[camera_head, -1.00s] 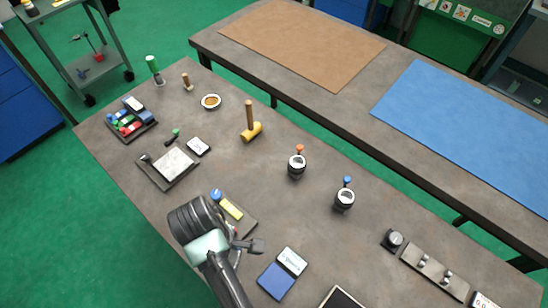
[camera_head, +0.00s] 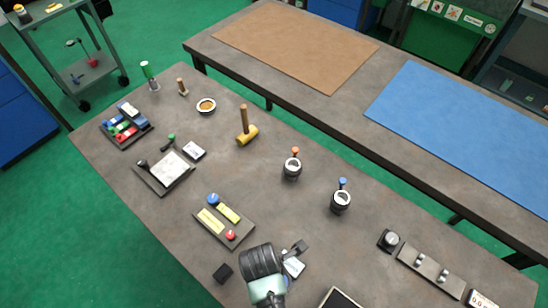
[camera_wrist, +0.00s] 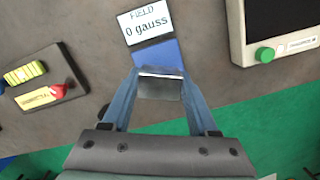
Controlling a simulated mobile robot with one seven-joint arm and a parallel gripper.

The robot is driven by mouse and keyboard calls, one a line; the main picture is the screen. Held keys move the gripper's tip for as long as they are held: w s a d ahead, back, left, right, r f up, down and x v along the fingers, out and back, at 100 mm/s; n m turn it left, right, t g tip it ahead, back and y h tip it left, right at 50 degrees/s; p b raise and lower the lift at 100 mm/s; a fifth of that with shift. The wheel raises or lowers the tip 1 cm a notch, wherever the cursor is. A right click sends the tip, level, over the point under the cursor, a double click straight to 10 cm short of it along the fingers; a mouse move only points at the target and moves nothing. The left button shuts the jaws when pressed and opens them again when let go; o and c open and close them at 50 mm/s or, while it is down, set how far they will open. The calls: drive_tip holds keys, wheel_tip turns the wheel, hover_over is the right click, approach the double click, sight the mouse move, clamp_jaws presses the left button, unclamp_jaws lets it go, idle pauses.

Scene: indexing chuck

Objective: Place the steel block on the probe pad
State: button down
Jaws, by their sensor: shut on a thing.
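The steel block (camera_wrist: 160,87) is a small grey metal piece between the fingertips of my gripper (camera_wrist: 160,80) in the wrist view. The gripper is shut on it. The blue probe pad (camera_wrist: 156,56) lies just beyond the block in that view, partly hidden by it. A white display reading "FIELD 0 gauss" (camera_wrist: 145,22) adjoins the pad. The block cannot be made out there. I cannot tell whether the block touches the pad.
A dark tray (camera_head: 207,236) with yellow bars and blue and red knobs lies to the left. A small black cube (camera_head: 223,272) sits near the table's front edge. A framed panel with a green button (camera_wrist: 265,54) stands to the right in the wrist view.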

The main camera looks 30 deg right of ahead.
drive_tip(key=shift+f, duration=2.1)
drive_tip(key=shift+f, duration=0.15)
drive_tip(key=shift+c, duration=0.8)
unclamp_jaws()
